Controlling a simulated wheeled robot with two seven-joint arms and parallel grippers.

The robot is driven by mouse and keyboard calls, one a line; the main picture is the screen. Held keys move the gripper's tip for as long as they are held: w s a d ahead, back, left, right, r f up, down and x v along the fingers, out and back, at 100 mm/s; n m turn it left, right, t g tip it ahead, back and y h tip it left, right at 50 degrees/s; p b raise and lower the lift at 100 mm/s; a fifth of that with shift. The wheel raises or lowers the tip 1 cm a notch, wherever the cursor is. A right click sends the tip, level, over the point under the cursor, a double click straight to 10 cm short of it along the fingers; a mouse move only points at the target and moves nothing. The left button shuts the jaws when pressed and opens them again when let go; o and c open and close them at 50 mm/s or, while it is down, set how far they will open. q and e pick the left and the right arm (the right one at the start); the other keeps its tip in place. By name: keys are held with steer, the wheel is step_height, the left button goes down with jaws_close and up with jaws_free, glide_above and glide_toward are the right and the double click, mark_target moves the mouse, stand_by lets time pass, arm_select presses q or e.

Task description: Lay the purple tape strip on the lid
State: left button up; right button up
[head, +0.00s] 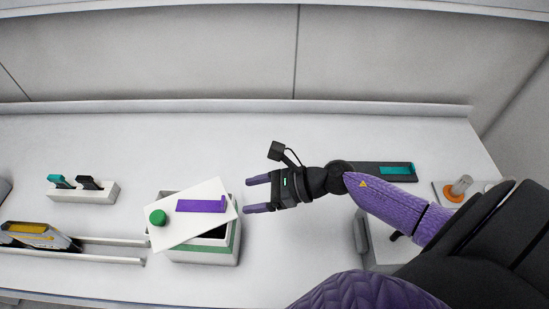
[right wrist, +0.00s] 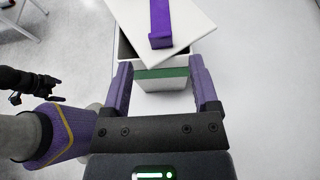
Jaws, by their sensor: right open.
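The purple tape strip (head: 200,206) lies on the white lid (head: 188,232), with a raised block at its right end; it also shows in the right wrist view (right wrist: 159,16). The lid has a green knob (head: 157,217) and sits askew across a pale box with a green band (head: 192,254), leaving part of the dark opening uncovered. My right gripper (head: 258,195) is open and empty, to the right of the lid and apart from the strip. In the right wrist view, a dark jaw-like part (right wrist: 45,88) at the left may be my left gripper; its state is unclear.
A holder with teal and black clips (head: 84,190) stands at the left, above two rails (head: 110,250) and a yellow-topped device (head: 35,234). A dark tray with a teal piece (head: 395,169) and an orange-based item (head: 457,190) are at the right. The bench behind the lid is clear.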

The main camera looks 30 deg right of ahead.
steer(key=v, duration=0.5)
